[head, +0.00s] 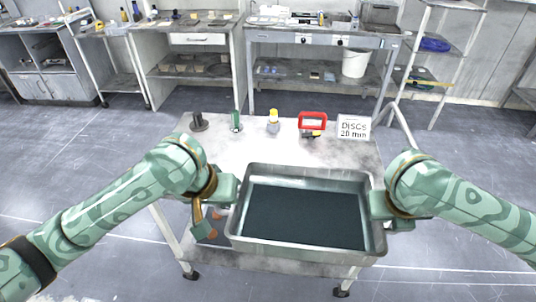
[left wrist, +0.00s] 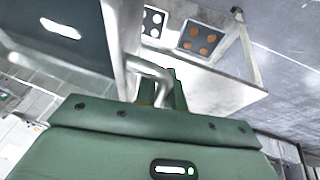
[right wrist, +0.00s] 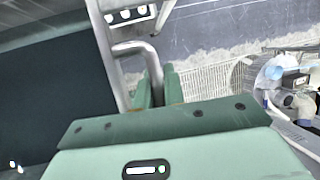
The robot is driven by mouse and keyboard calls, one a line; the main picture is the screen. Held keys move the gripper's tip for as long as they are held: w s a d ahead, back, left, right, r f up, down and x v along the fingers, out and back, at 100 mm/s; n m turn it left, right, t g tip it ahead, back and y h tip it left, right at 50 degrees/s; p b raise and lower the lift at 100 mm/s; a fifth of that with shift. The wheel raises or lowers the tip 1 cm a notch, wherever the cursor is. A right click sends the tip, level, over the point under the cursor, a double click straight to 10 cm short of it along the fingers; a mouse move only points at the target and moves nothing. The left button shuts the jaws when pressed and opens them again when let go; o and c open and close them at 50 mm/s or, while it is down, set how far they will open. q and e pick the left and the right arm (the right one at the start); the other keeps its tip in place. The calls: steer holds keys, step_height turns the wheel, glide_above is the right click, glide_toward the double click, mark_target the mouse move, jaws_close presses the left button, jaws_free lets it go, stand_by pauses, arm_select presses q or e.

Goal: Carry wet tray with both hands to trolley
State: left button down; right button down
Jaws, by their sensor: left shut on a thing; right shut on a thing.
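The wet tray (head: 305,254) is a deep grey metal tray with a dark, flat inside. It sits level in front of me, over the near part of the trolley top (head: 225,145); I cannot tell whether it touches the trolley. My left gripper (head: 236,190) is shut on the tray's left handle, a bent metal bar (left wrist: 150,72) in the left wrist view. My right gripper (head: 379,205) is shut on the right handle, whose bar (right wrist: 137,48) shows in the right wrist view. The tray hides the trolley's near middle.
On the trolley's far side stand a dark round piece (head: 199,121), a green item (head: 236,121), a yellow-capped bottle (head: 273,122), a red-framed item (head: 312,122) and a sign (head: 353,127) reading "DISCS 20 min". A holder with brown discs (left wrist: 200,40) lies left of the tray. Benches stand behind.

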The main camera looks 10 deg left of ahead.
arm_select(q)
steer(key=shift+w+a+r, duration=0.1)
steer(key=shift+w+a, duration=0.05)
steer(key=shift+w, duration=0.05)
arm_select(e)
steer(key=shift+w+d+r, duration=0.1)
steer(key=shift+w+d, duration=0.1)
steer(key=shift+d, duration=0.15)
